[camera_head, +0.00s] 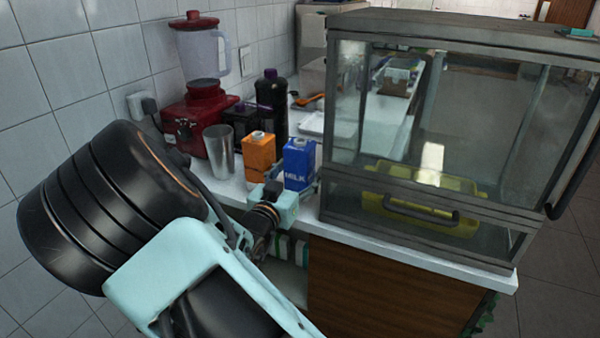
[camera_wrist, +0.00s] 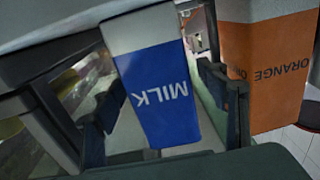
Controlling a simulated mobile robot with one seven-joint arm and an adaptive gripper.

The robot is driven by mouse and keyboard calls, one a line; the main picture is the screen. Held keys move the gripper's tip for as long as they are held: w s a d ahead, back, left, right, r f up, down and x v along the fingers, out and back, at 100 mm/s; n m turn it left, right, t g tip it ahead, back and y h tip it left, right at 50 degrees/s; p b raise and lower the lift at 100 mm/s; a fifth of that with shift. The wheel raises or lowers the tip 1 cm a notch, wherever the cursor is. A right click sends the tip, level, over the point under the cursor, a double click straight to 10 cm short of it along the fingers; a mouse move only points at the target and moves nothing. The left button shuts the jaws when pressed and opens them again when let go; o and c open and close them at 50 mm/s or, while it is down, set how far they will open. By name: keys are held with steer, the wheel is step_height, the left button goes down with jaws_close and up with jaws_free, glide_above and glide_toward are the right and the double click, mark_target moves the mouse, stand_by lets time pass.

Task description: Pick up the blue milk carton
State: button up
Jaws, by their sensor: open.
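The blue milk carton (camera_head: 298,166) stands upright on the white counter, between the orange carton and the glass case. In the wrist view the milk carton (camera_wrist: 158,92) appears upside down, with its MILK lettering facing the camera. My gripper (camera_head: 287,190) is open and low in front of the carton. In the wrist view one finger of my gripper (camera_wrist: 165,95) is on each side of the carton. The right finger lies between it and the orange carton. I cannot tell whether either finger touches the carton.
The glass case (camera_head: 425,235) is close on the right.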

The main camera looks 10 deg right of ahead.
steer(key=shift+w+d, duration=0.25)
steer(key=shift+w, duration=0.2)
steer(key=c, duration=1.5)
steer(key=shift+c, duration=0.3)
steer(key=shift+r, duration=0.1)
